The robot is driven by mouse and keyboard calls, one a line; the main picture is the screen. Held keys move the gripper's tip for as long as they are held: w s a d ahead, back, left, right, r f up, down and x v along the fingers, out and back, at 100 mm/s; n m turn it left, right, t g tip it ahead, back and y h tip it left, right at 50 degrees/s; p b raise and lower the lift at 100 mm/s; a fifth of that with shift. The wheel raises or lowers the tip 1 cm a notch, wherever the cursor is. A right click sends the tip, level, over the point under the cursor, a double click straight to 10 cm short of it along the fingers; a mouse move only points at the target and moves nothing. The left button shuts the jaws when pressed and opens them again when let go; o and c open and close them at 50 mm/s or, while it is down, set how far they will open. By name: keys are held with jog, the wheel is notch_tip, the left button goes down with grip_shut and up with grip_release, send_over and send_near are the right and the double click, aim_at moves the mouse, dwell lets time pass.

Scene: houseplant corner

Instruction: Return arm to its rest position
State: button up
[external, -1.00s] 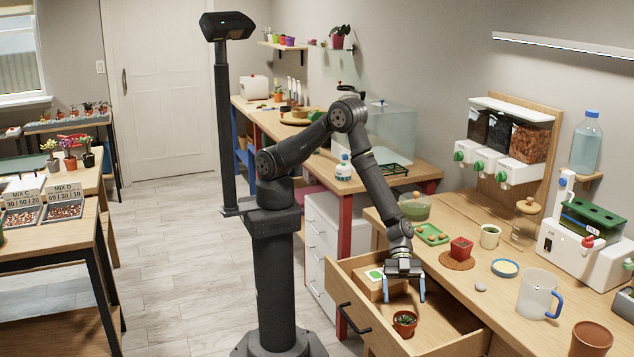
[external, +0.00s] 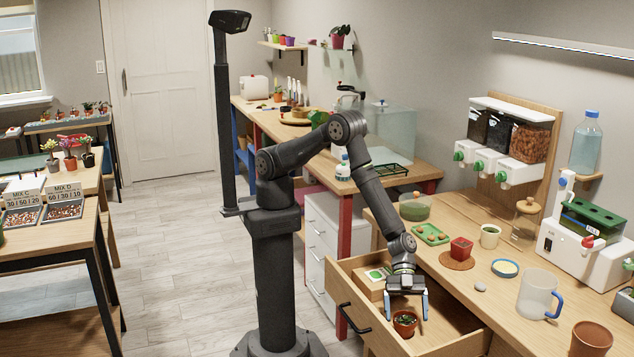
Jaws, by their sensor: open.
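My gripper (external: 408,312) points down into the open drawer (external: 453,343) of the right-hand workbench. The pot stands upright on the drawer floor. Whether the fingers touch the pot cannot be told from this angle. My arm reaches out from its column, bent at the elbow and sloping down to the drawer.
A box with a green-marked card (external: 376,275) lies in the drawer's back left. On the bench are a red pot (external: 461,248), a green tray (external: 431,234), a white cup (external: 489,236) and a clear jug (external: 537,294). The floor left of my column is clear.

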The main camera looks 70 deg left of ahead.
jog(key=shift+r, duration=1.15)
jog(key=shift+f, duration=0.1)
